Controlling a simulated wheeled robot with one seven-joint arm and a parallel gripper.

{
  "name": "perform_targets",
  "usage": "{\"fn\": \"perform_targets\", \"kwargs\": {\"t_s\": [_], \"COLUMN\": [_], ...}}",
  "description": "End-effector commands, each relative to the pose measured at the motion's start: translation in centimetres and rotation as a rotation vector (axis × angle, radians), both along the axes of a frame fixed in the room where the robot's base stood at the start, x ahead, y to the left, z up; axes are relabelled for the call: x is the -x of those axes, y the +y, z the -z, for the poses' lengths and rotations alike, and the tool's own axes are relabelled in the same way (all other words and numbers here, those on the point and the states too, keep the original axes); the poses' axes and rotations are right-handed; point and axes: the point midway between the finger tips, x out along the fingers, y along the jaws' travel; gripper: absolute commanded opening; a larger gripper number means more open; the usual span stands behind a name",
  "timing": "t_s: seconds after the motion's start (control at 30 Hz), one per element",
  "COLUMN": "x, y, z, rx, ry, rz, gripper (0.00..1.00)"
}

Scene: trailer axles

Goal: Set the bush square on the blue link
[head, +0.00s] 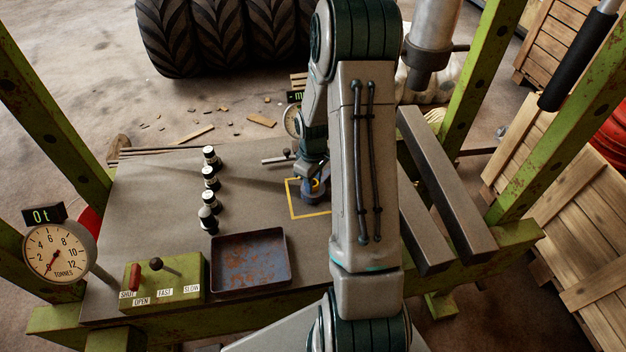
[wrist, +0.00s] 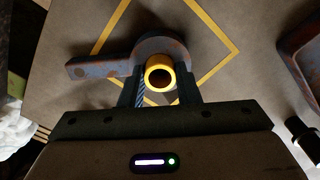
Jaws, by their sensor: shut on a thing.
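The bush (wrist: 151,74) is a short yellow ring with a dark bore, held between the fingers of my gripper (wrist: 159,86) in the wrist view. The blue link (wrist: 92,67) is a worn blue-grey bar with a round eye, lying within the yellow painted outline on the bench. In the wrist view the bush overlaps the link's eye, and the rim of the eye shows around its far side. I cannot tell whether they touch or how square the bush is. In the head view my gripper (head: 312,172) is over the link (head: 313,195), and my arm hides part of it.
A rusty tray (head: 250,262) lies in front, with several black-and-white cylinders (head: 209,178) behind it to the left. A green control box (head: 165,282) with levers is at the front left. A dial gauge (head: 55,252) reads 0t. Grey beams (head: 445,190) stand right of my arm.

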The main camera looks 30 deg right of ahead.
Motion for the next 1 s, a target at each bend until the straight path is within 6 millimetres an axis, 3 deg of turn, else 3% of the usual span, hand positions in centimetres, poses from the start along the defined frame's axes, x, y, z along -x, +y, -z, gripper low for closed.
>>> {"fn": "perform_targets", "kwargs": {"t_s": [0.17,0.2,0.27,0.3,0.67,0.87,1.0], "x": [0.0,0.0,0.0,0.0,0.0,-0.1,-0.1], "y": [0.0,0.0,0.0,0.0,0.0,-0.1,-0.1], "z": [0.2,0.2,0.1,0.1,-0.4,-3.5,-6.7], "rx": [0.0,0.0,0.0,0.0,0.0,0.002,0.002], "ry": [0.0,0.0,0.0,0.0,-0.001,-0.006,-0.006], "rz": [0.0,0.0,0.0,0.0,0.0,0.001,0.001], "gripper": [0.05,0.35,0.51,0.55,0.55,0.55,0.55]}}
